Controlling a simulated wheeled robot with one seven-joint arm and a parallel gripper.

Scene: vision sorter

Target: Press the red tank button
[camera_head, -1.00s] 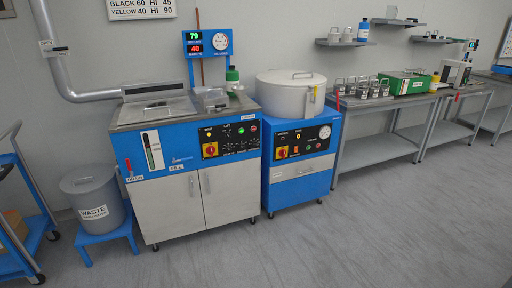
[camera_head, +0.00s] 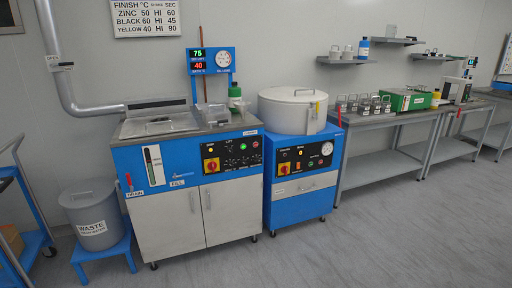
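The blue and white tank cabinet (camera_head: 141,162) stands left of centre, with a covered top. Its black control panel (camera_head: 232,157) faces me. On the panel are a red knob on a yellow plate (camera_head: 212,165), a yellow lamp above it, and small green and red buttons or lamps toward the right. They are too small to tell which is the red tank button. A red drain handle (camera_head: 129,180) is at the cabinet's left. My gripper is not in view.
A blue cabinet with a round drum (camera_head: 292,112) stands close at the tank's right. A waste bin (camera_head: 95,215) on a blue stand and a blue cart (camera_head: 34,240) are at the left. Grey benches (camera_head: 385,159) line the right. The floor (camera_head: 350,255) in front is clear.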

